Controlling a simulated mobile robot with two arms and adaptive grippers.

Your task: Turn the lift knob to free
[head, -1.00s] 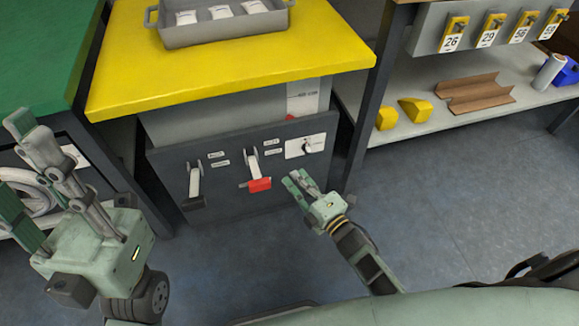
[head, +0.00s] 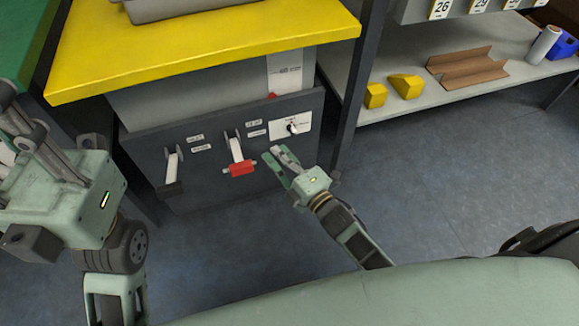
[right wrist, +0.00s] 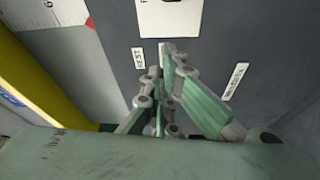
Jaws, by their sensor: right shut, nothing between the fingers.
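The lift knob (head: 292,127) is a small dark knob on a white plate (head: 303,122) at the right end of the dark panel (head: 215,183). In the right wrist view the plate (right wrist: 170,20) is at the top, with the knob cut off by the edge; its setting is too small to read. My right gripper (head: 272,153) is shut and empty, just below and left of the plate in the head view. It also shows in the right wrist view (right wrist: 166,48), with its tips below the plate. My left gripper (head: 20,112) is at the left edge, partly cut off.
A lever with a red handle (head: 241,168) is close left of my right gripper. A lever with a black handle (head: 171,189) is farther left. The yellow tabletop (head: 200,50) is above the panel. A table leg (head: 350,110) stands to the right, with open floor (head: 440,190) beyond.

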